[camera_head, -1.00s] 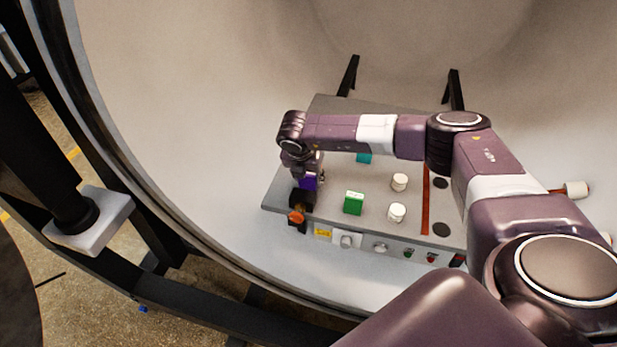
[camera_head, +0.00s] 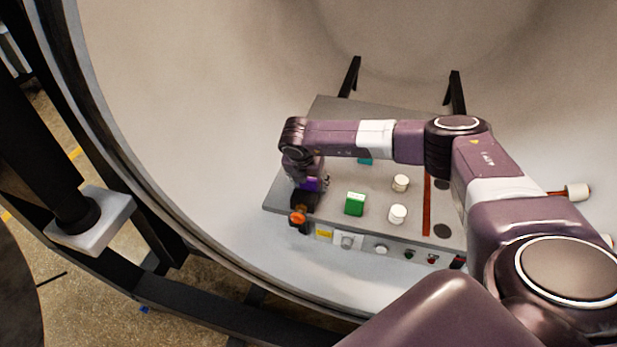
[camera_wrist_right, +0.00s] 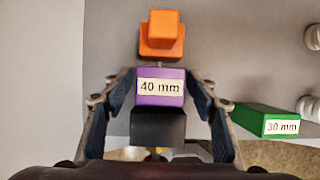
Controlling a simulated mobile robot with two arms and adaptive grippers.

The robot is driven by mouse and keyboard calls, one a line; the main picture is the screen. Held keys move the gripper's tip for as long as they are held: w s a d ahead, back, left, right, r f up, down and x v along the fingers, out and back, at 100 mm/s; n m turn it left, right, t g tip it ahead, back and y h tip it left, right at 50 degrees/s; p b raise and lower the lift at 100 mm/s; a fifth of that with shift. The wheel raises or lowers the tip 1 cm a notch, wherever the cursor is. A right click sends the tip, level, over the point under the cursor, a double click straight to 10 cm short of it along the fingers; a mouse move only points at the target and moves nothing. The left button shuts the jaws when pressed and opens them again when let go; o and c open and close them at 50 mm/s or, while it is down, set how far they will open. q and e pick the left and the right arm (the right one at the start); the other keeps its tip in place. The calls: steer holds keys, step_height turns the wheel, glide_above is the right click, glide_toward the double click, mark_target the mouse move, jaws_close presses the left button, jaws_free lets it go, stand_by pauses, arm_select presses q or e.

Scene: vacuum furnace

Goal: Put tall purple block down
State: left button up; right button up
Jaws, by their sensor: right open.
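The tall purple block (camera_wrist_right: 160,88), labelled "40 mm", stands upright between the fingers of my right gripper (camera_wrist_right: 161,93) in the right wrist view. The gripper is open, with a gap between each finger and the block's sides. In the head view the purple block (camera_head: 311,184) shows only partly below my right gripper (camera_head: 308,178), near the panel's front left. A black block (camera_wrist_right: 158,126) is right in front of it. My left gripper is not in view.
The grey panel (camera_head: 285,197) also holds a green "30 mm" block (camera_head: 355,203), two white knobs (camera_head: 398,214), a teal block (camera_head: 364,160) and a red strip (camera_head: 427,200). An orange block (camera_wrist_right: 162,40) stands behind the purple one.

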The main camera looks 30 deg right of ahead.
steer(key=shift+a+r, duration=0.1)
steer(key=shift+r, duration=0.25)
steer(key=b+v, duration=0.4)
steer(key=v, duration=0.7)
steer(key=shift+s+r, duration=0.2)
steer(key=shift+a, duration=0.15)
